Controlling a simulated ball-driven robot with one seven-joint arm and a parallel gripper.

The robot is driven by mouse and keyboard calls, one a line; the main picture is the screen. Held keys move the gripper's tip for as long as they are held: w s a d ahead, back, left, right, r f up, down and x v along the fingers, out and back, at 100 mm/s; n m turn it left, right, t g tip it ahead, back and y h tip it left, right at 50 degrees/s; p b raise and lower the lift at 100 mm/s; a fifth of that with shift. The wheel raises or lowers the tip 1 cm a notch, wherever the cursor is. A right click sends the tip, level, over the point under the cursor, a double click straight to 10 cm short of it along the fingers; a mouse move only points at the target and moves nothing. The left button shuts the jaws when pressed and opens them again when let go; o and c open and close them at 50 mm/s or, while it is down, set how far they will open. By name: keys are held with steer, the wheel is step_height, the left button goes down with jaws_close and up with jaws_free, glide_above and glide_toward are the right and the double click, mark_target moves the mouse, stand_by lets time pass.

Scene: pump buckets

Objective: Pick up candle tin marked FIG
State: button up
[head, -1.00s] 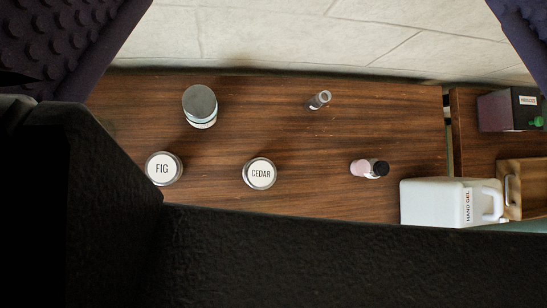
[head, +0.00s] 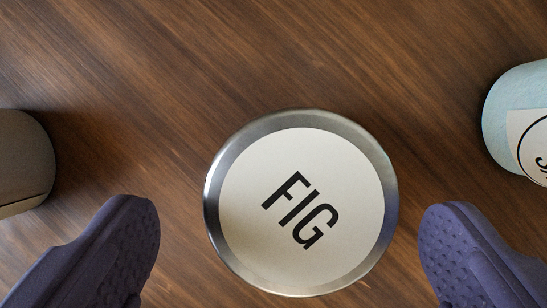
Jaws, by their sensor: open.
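The candle tin marked FIG (head: 240,200) is a round silver tin with a cream lid label, standing on the wooden surface in the middle of the head view. My gripper (head: 290,225) is open, with one dark purple finger on each side of the tin. Gaps show between the tin and both fingers, wider on the left than on the right. How high the fingertips are above the wood cannot be told.
A brown rounded object (head: 22,165) stands at the left edge, near my left finger. The wooden surface (head: 250,50) beyond the tin is clear.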

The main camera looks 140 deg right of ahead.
mark_target(302, 239)
steer(key=b+x, duration=0.2)
steer(key=x, duration=0.1)
steer(key=b+x, duration=0.1)
steer(key=x, duration=0.1)
steer(key=shift+w+d+f, duration=0.1)
steer(key=shift+d+f, duration=0.1)
steer(key=shift+f, duration=0.15)
steer(key=shift+r, duration=0.2)
steer(key=shift+c, duration=0.2)
steer(key=c, duration=1.1)
